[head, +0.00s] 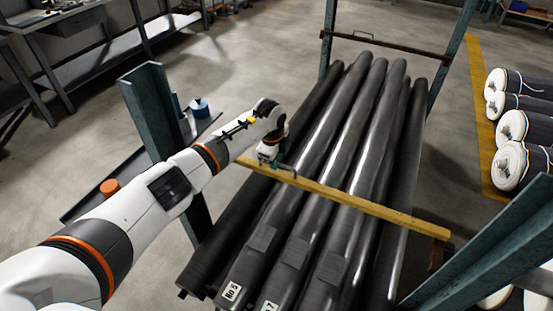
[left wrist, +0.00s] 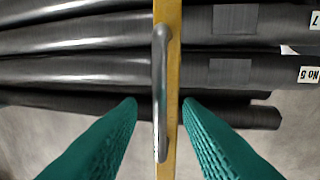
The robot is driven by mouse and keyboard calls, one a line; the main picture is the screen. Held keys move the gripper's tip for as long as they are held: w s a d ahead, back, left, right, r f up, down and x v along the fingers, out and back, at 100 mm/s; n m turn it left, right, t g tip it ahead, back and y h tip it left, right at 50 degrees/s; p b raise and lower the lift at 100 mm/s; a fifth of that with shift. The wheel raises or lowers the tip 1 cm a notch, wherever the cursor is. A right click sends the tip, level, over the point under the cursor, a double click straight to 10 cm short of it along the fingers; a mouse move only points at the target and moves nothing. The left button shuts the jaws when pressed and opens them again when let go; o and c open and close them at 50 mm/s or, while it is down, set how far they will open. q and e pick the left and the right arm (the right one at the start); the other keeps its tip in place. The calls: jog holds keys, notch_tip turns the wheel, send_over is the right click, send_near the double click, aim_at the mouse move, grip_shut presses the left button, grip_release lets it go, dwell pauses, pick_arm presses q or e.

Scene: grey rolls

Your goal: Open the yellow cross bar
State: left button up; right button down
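The yellow cross bar (head: 350,205) lies across several dark grey rolls (head: 345,150) on the rack, running from the left post side to the right. In the left wrist view the yellow bar (left wrist: 172,40) runs vertically, with a grey metal handle (left wrist: 160,95) along it. My left gripper (head: 280,170) is at the bar's left part in the head view. In the left wrist view its two green fingers (left wrist: 160,102) are apart, one on each side of the handle's lower part and the bar. I see no contact. My right gripper is not in view.
Green rack posts stand at the left (head: 150,110) and lower right (head: 490,245). A rusty bar (head: 385,45) crosses the far end. White-ended rolls (head: 510,125) lie on the floor at right. A workbench (head: 60,50) stands back left.

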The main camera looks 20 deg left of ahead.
pick_arm(q)
jog(key=shift+w+f, duration=0.1)
jog(key=shift+f, duration=0.25)
grip_shut()
jog(key=shift+r, duration=0.15)
jog(key=shift+w+a+r+h+p, duration=0.1)
jog(key=shift+r+h+p, duration=0.25)
jog(key=shift+r, duration=0.1)
jog(key=a+r, duration=0.1)
jog(key=r, duration=0.1)
jog(key=a+r+h+p, duration=0.1)
jog(key=r, duration=0.1)
jog(key=a+r+h+p, duration=0.1)
jog(key=r, duration=0.1)
jog(key=shift+w+a+r+g+h, duration=0.1)
jog(key=shift+w+r+g+h, duration=0.2)
jog(key=shift+w, duration=0.1)
jog(key=a+r+h+b, duration=0.2)
jog(key=a+r+h, duration=0.1)
jog(key=a+r, duration=0.2)
jog(key=shift+w+a+r+n+h+b, duration=0.35)
jog(key=shift+w+r+n, duration=0.1)
jog(key=shift+r, duration=0.25)
